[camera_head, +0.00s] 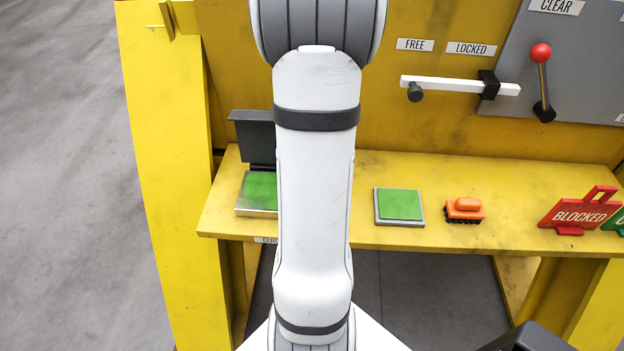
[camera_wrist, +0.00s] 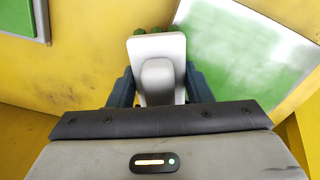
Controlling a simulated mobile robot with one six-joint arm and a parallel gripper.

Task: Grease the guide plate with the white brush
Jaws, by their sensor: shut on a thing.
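My gripper (camera_wrist: 158,82) is shut on the white brush (camera_wrist: 157,47), seen in the wrist view between the two dark fingers. A little green shows at the brush's far end. The guide plate (camera_wrist: 238,48) is close beside and beyond the brush at the right; green grease covers much of it, with pale bare metal at its edges. In the head view the guide plate (camera_head: 258,192) is at the shelf's left end, partly hidden by my arm. My gripper and the brush are hidden there. Whether the brush touches the plate is unclear.
A square green pad in a grey tray (camera_head: 399,206) lies mid-shelf. An orange brush (camera_head: 465,210) and a red BLOCKED sign (camera_head: 580,212) stand to its right on the yellow shelf (camera_head: 450,176). A dark raised flap (camera_head: 253,134) stands behind the guide plate.

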